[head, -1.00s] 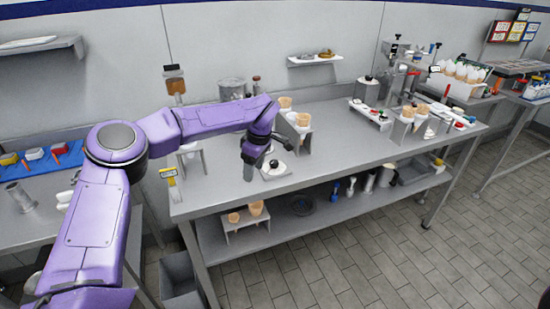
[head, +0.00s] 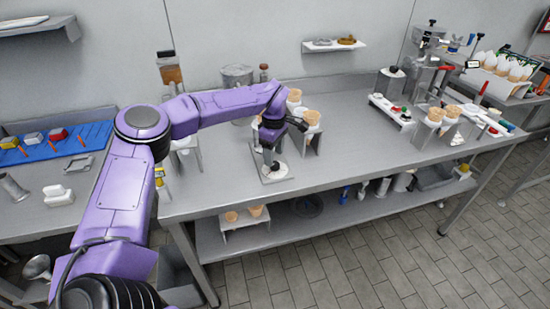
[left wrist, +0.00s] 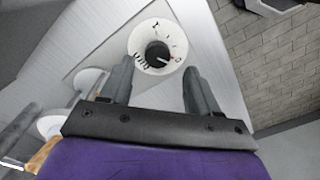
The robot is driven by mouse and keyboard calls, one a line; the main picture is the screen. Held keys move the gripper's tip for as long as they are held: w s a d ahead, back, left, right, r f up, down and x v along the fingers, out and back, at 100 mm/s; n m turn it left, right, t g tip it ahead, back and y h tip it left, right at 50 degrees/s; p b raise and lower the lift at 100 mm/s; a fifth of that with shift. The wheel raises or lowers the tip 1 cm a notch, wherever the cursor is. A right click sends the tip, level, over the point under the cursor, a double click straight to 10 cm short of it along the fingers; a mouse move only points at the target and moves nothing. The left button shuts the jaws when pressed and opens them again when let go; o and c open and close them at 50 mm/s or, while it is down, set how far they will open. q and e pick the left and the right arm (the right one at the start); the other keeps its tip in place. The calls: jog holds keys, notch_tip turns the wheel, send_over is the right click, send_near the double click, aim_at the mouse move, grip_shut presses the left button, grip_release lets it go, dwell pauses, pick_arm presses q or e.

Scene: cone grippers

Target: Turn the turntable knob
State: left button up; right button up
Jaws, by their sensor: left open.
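The turntable knob is a black knob (left wrist: 157,52) with a red pointer, on a round white dial (left wrist: 150,35) with black marks, in the left wrist view. The dial (head: 279,173) also shows in the head view on a small grey plate on the steel table, partly hidden by my gripper. My left gripper (head: 269,158) points down over the dial, open and empty. In the left wrist view its two fingers (left wrist: 158,68) stand apart, and the knob shows between and beyond their tips. I cannot tell whether they touch it. My right gripper is not in view.
Cone holders with cones (head: 311,120) stand just right of and behind the dial. A metal pot (head: 237,78) is at the back. More cones, a tray and a press stand at the right of the table (head: 350,165). The table's middle is clear.

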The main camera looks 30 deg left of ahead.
aim_at(275, 164)
pick_arm(q)
jog(key=f, duration=0.3)
jog(key=shift+w+f, duration=0.15)
jog(key=shift+w, duration=0.1)
jog(key=shift+f, duration=0.35)
jog(key=shift+s, duration=0.1)
jog(key=c, duration=1)
jog(key=shift+c, duration=0.2)
